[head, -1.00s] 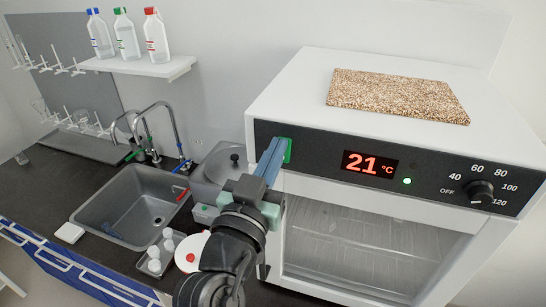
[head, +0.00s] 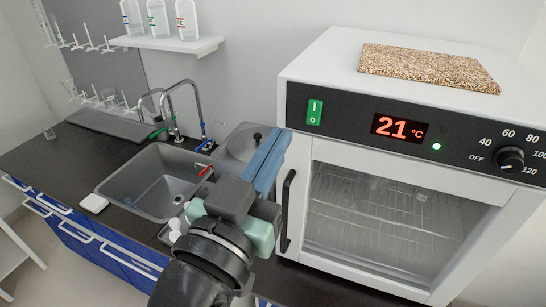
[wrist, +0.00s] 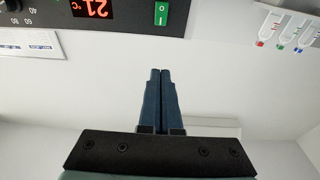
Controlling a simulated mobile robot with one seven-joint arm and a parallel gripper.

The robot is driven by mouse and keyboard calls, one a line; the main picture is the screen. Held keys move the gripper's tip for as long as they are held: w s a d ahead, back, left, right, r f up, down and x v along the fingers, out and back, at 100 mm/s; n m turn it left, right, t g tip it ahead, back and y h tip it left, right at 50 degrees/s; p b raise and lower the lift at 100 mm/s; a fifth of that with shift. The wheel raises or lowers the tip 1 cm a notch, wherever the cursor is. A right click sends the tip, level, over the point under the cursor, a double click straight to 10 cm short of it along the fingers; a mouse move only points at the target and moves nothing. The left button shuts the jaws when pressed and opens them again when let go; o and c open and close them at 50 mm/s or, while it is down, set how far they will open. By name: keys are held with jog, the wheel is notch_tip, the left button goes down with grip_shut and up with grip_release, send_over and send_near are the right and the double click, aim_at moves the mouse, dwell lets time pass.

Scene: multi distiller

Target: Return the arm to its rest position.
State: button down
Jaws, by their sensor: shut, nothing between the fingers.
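My gripper (head: 284,138) is in front of the left edge of the white oven (head: 300,72), apart from its front panel as far as I can tell. Its two blue fingers lie side by side, shut and empty; they also show in the wrist view (wrist: 160,75). The oven's green power switch (head: 314,112) is just right of the fingertips in the head view, and it also shows in the wrist view (wrist: 160,17). The display (head: 400,129) reads 21 °C with a green light lit beside it. The oven door is closed.
A grey sink (head: 150,183) with taps (head: 190,115) is set in the dark counter at left. A shelf (head: 170,46) with several bottles hangs above. A black door handle (head: 287,210) is close right of my gripper. A cork-like board (head: 430,68) lies on the oven.

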jog(key=s+d+r+n+t+y, duration=0.1)
jog(key=s+r+t+y, duration=0.1)
jog(key=r, duration=0.6)
jog(key=s+r+n+t+y, duration=0.1)
jog(key=s+r+t+y, duration=0.1)
jog(key=r, duration=0.5)
jog(key=s+d+r+n+t+y, duration=0.1)
jog(key=r+t, duration=0.3)
jog(key=r, duration=0.4)
jog(key=shift+s+d+r+n+t+y+b, duration=0.35)
jog(key=shift+s+y, duration=0.25)
jog(key=shift+s, duration=0.15)
jog(key=shift+f, duration=0.1)
